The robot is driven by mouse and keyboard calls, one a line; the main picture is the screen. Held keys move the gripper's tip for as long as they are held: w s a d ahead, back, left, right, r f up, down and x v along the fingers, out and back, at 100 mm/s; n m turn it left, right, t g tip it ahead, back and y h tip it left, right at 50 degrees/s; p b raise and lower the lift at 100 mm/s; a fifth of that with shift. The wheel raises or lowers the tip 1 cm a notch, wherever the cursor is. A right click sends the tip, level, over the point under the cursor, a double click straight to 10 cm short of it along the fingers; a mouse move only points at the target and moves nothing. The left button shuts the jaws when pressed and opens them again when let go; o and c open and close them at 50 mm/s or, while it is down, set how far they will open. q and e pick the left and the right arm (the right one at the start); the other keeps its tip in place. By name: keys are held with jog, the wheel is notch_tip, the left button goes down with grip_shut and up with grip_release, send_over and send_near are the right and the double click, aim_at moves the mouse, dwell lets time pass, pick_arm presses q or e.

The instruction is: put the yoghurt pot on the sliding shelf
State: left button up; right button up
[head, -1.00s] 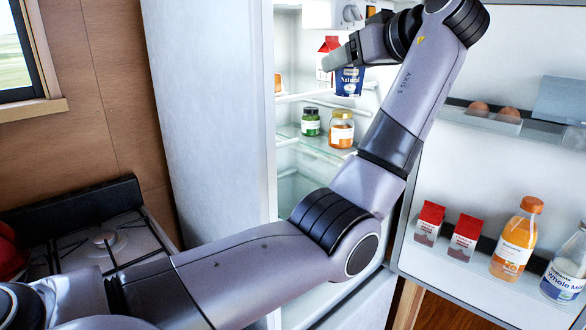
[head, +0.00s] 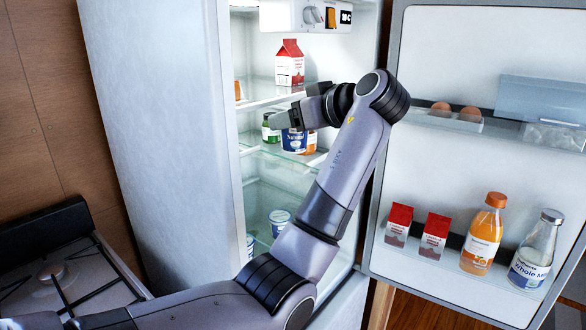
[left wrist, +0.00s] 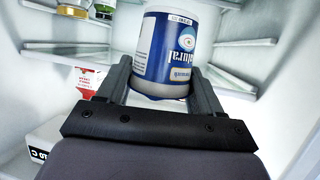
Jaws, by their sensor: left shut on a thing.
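The yoghurt pot (head: 294,142) is blue and white and held upright inside the open fridge, in front of the jars on the middle glass shelf (head: 262,153). My left gripper (head: 292,120) is shut on it. In the left wrist view the pot (left wrist: 172,48) appears upside down between the two fingers (left wrist: 160,85). I cannot tell whether its base touches a shelf, nor which shelf slides. The upper shelf (head: 262,100) lies above the pot. My right gripper is not in view.
A red carton (head: 289,64) stands on the upper shelf. A green jar (head: 269,130) and a partly hidden orange jar (head: 312,142) are behind the pot. Other small pots (head: 279,221) sit lower down. The fridge door (head: 480,150) is open at right, holding bottles, cartons and eggs.

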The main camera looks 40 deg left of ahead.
pick_arm(q)
notch_tip(320, 180, down, 10)
jog(key=shift+f+p, duration=0.1)
jog(key=shift+p, duration=0.3)
jog(key=shift+f, duration=0.2)
jog(key=o, duration=1.2)
jog(key=shift+o, duration=0.2)
jog(key=shift+r, duration=0.1)
